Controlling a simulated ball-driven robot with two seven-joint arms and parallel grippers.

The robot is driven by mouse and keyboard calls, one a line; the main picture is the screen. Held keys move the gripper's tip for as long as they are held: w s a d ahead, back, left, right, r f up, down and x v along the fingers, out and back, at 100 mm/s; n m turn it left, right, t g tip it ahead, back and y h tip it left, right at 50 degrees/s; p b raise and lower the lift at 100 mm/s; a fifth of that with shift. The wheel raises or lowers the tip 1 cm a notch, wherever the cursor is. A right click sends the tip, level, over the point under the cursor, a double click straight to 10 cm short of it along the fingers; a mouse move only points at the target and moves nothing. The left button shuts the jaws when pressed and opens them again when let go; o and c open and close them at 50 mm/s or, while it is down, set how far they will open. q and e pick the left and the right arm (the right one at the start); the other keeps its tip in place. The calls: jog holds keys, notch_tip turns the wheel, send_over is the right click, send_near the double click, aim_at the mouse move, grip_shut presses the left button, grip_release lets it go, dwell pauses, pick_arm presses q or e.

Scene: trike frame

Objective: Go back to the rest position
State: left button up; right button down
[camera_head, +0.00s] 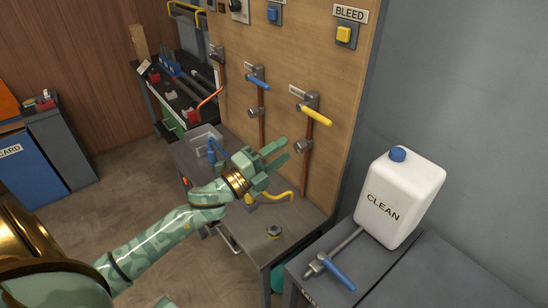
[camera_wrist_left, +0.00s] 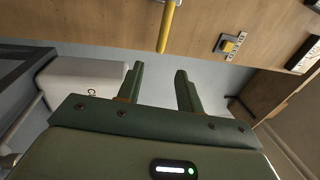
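My left gripper (camera_head: 279,153) is green and extends from the left over the grey workbench, in front of the wooden panel. Its fingers are apart with nothing between them. The left wrist view also shows the two open fingers (camera_wrist_left: 160,88), with the panel and a yellow handle (camera_wrist_left: 167,28) beyond them. In the head view, the yellow-handled valve (camera_head: 315,114) is on the panel, up and right of the gripper, apart from it. My right gripper is not seen; only a small green piece of my body shows at the bottom edge.
A white jug marked CLEAN (camera_head: 399,197) stands on the grey cabinet at right, beside a blue-handled tool (camera_head: 335,270). A blue-handled valve (camera_head: 257,82) is on the panel. Open floor (camera_head: 130,195) is at left.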

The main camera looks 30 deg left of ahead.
pick_arm(q)
jog(key=shift+s+a+f, duration=0.1)
jog(key=shift+s+a, duration=0.15)
jog(key=shift+s, duration=0.45)
